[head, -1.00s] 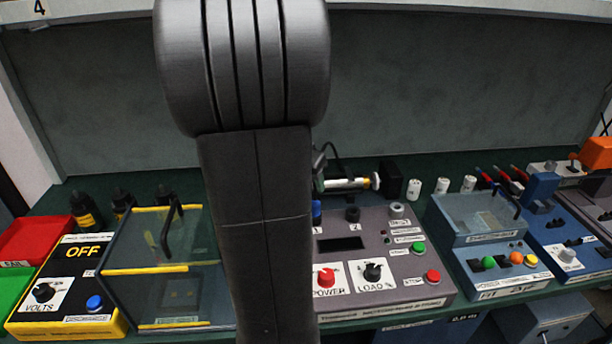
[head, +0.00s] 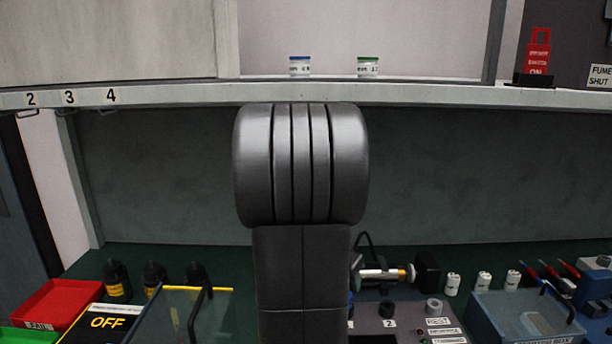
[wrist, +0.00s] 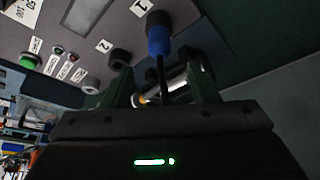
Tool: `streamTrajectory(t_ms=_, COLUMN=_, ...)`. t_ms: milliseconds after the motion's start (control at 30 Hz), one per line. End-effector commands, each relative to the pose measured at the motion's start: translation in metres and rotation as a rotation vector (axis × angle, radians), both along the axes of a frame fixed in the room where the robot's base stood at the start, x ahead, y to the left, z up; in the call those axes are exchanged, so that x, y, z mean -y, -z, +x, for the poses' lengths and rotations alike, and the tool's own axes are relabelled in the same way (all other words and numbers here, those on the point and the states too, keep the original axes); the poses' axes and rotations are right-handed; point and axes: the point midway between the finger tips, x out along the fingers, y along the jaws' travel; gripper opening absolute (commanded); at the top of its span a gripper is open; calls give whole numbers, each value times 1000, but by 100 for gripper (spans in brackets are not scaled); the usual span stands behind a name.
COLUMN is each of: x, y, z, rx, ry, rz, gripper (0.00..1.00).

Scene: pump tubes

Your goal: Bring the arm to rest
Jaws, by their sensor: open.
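My arm (head: 302,170) rises upright in the middle of the head view and hides part of the bench behind it. My gripper (wrist: 162,88) shows in the wrist view with its two dark fingers apart. It is open, and I see nothing held in it. In the head view the gripper is hidden behind the arm. The silver cylinder also shows there (head: 382,274), right of the arm.
A shelf (head: 430,95) with two small jars (head: 300,66) crosses above the bench. Left are dark bottles (head: 117,280), a red tray (head: 62,303) and a clear-lidded box (head: 180,310). Right are white cylinders (head: 484,282) and a blue box (head: 525,320).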

Motion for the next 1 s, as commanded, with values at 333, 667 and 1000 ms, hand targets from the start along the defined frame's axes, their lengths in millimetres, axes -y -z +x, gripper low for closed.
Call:
streamTrajectory(t_ms=333, x=15, y=56, z=17, rx=-5, ry=0, rz=1, gripper=54)
streamTrajectory(t_ms=667, x=19, y=75, z=25, rx=2, ry=-1, rz=1, gripper=54)
streamTrajectory(t_ms=1000, x=18, y=71, z=23, rx=0, ry=-1, rz=0, gripper=54)
